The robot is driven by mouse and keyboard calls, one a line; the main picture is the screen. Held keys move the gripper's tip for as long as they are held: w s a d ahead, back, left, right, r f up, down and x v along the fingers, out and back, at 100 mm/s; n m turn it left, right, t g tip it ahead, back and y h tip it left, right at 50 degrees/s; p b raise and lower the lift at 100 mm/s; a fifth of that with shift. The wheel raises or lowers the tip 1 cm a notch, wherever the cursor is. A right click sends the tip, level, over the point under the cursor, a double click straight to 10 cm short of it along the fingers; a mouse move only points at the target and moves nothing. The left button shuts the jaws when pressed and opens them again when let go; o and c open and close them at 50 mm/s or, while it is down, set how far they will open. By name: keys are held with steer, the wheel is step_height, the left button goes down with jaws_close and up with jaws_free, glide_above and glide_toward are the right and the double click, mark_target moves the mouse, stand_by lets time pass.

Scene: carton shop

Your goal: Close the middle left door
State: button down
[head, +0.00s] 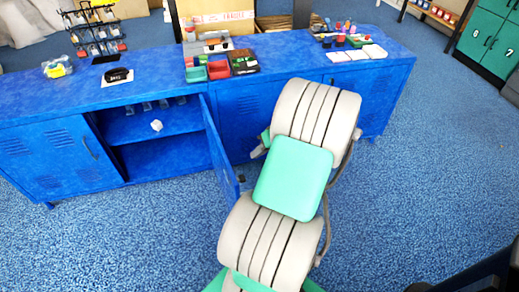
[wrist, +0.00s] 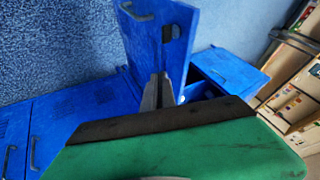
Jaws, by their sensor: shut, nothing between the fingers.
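The middle left door (head: 221,150) is a blue panel of the long blue cabinet (head: 60,110). It stands swung wide open, sticking out toward me, with the shelved compartment (head: 150,155) exposed to its left. In the wrist view the door (wrist: 145,45) rises in front of my gripper, with a grey handle near its top. My gripper (wrist: 160,90) is shut and empty, its grey fingertips close against the door panel. I cannot tell whether they touch. In the head view my arm and its green wrist part hide most of the gripper, just right of the door.
A small white object (head: 156,125) lies on the compartment's shelf. Trays (head: 207,69), a black item (head: 117,75) and a tool rack (head: 95,30) stand on the cabinet top. The left door (head: 50,155) is shut. Blue carpet (head: 140,235) in front is clear.

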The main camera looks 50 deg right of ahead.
steer(key=w+a+f, duration=0.4)
steer(key=a, duration=0.1)
steer(key=shift+w, duration=0.35)
